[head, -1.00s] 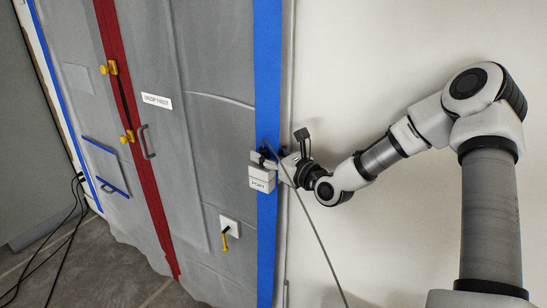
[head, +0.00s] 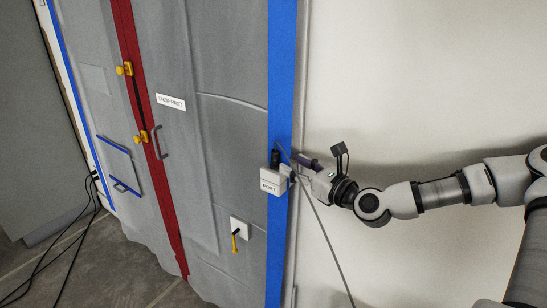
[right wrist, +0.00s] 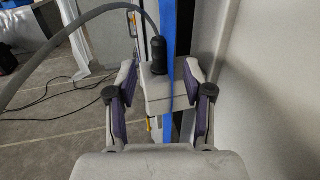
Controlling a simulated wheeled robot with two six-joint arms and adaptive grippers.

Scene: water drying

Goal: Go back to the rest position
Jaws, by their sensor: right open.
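The white box labelled PORT (head: 269,184) is on the blue tape strip (head: 282,80) at the edge of the grey sheeting. A black plug (head: 275,158) stands upright on top of the box, with a grey cable (head: 327,240) running from it. My left gripper is not in view.
The sheeting (head: 220,130) has a red zipper strip (head: 150,150) with yellow pulls, a sign (head: 171,102), and a white plate with a yellow lever (head: 240,230). Dark cables (head: 75,220) lie on the floor at left. Bare pale wall (head: 410,80) fills the right.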

